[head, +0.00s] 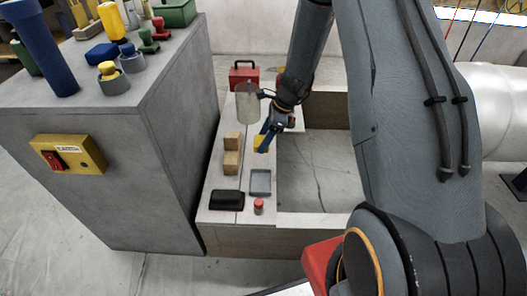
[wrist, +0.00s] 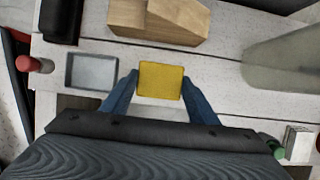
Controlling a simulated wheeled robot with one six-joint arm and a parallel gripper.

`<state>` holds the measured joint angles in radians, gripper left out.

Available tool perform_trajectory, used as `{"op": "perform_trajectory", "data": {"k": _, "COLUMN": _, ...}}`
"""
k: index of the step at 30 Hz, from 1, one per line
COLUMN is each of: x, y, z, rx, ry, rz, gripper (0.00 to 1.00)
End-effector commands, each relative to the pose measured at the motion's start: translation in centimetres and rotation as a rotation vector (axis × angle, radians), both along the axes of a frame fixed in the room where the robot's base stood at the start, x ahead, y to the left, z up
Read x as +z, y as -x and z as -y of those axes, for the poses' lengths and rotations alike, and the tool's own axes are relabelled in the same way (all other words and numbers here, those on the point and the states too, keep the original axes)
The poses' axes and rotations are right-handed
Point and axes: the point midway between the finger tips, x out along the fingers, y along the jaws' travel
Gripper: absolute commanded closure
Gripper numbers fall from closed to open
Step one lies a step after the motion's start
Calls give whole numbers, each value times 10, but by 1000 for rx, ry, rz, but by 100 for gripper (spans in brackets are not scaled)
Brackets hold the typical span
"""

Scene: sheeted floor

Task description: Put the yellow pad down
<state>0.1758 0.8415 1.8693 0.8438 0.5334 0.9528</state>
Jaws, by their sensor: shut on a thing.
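The yellow pad (wrist: 160,80) is a flat, roughly square piece between the two blue fingers of my gripper (wrist: 160,88) in the wrist view. My gripper is shut on it. In the head view my gripper (head: 265,143) is over the pale bench (head: 230,202), and part of the yellow pad (head: 260,142) shows beside a blue finger. I cannot tell whether the pad touches the bench top.
Wooden blocks (head: 231,162) lie left of the pad. A grey tray (head: 260,182), a black case (head: 227,200) and a red-capped jar (head: 258,206) are at the near end. A translucent cylinder (head: 247,103) and a red toolbox (head: 243,75) stand farther back.

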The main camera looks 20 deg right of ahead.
Motion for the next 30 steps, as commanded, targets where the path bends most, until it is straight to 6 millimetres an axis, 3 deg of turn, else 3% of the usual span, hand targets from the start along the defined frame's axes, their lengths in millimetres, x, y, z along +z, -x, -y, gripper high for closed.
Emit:
{"op": "perform_trajectory", "data": {"k": 12, "x": -47, "y": -1, "z": 0, "rx": 1, "ry": 0, "rz": 0, "gripper": 64}}
{"op": "perform_trajectory", "data": {"k": 23, "x": -50, "y": 0, "z": 0, "rx": 2, "ry": 0, "rz": 1, "gripper": 64}}
{"op": "perform_trajectory", "data": {"k": 24, "x": -50, "y": 0, "z": 0, "rx": 2, "ry": 0, "rz": 1, "gripper": 43}}
{"op": "perform_trajectory", "data": {"k": 27, "x": -49, "y": 0, "z": 0, "rx": 2, "ry": 0, "rz": 1, "gripper": 27}}
{"op": "perform_trajectory", "data": {"k": 30, "x": -49, "y": 0, "z": 0, "rx": 2, "ry": 0, "rz": 1, "gripper": 27}}
